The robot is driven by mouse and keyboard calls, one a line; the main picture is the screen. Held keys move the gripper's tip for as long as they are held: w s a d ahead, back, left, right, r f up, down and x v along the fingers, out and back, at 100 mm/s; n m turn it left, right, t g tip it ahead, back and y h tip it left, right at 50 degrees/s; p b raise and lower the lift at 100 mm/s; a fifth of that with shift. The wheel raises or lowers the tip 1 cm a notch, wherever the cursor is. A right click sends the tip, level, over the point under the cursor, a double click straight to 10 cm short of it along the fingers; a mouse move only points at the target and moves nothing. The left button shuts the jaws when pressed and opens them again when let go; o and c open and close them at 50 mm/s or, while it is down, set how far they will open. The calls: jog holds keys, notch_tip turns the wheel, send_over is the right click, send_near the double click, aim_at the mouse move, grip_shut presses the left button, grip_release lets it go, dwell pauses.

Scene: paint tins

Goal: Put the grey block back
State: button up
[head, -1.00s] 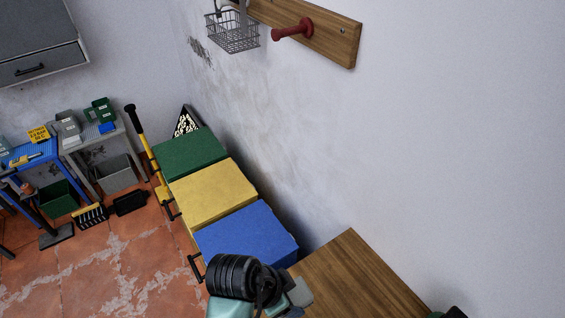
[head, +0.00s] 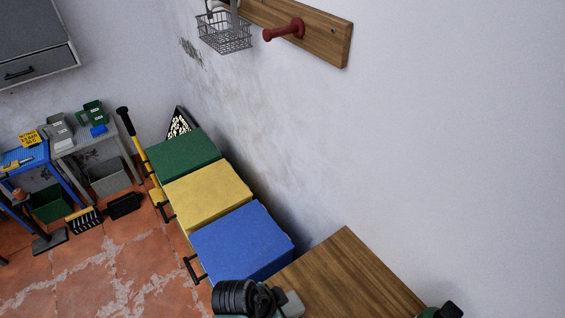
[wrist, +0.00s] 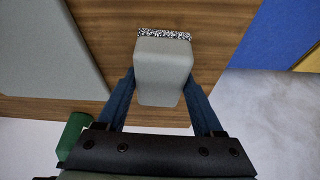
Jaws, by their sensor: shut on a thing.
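The grey block (wrist: 163,70) is between the two blue fingers of my gripper (wrist: 160,84) in the wrist view, and the gripper is shut on it. A black-and-white speckled strip (wrist: 164,34) lies along the block's far edge. Behind the block is a brown wooden surface (wrist: 205,30); I cannot tell whether the block touches it. In the head view, my dark wrist is at the bottom edge, by the near end of the wooden top (head: 350,272). A small grey piece beside the wrist may be the block; the fingers are hidden there.
Blue (head: 242,243), yellow (head: 207,195) and green (head: 183,154) boxes stand in a row along the wall, beyond the wooden top. A wire basket (head: 224,34) and a red peg (head: 284,31) are above. A large grey surface (wrist: 45,45) fills the wrist view's left.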

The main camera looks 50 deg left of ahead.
jog(key=shift+f, duration=0.3)
jog(key=shift+f, duration=0.25)
jog(key=o, duration=1.2)
jog(key=shift+b, duration=0.3)
jog(key=v, duration=1.3)
jog(key=shift+w+d+r, duration=0.1)
jog(key=shift+w+r, duration=0.05)
jog(key=shift+w, duration=0.1)
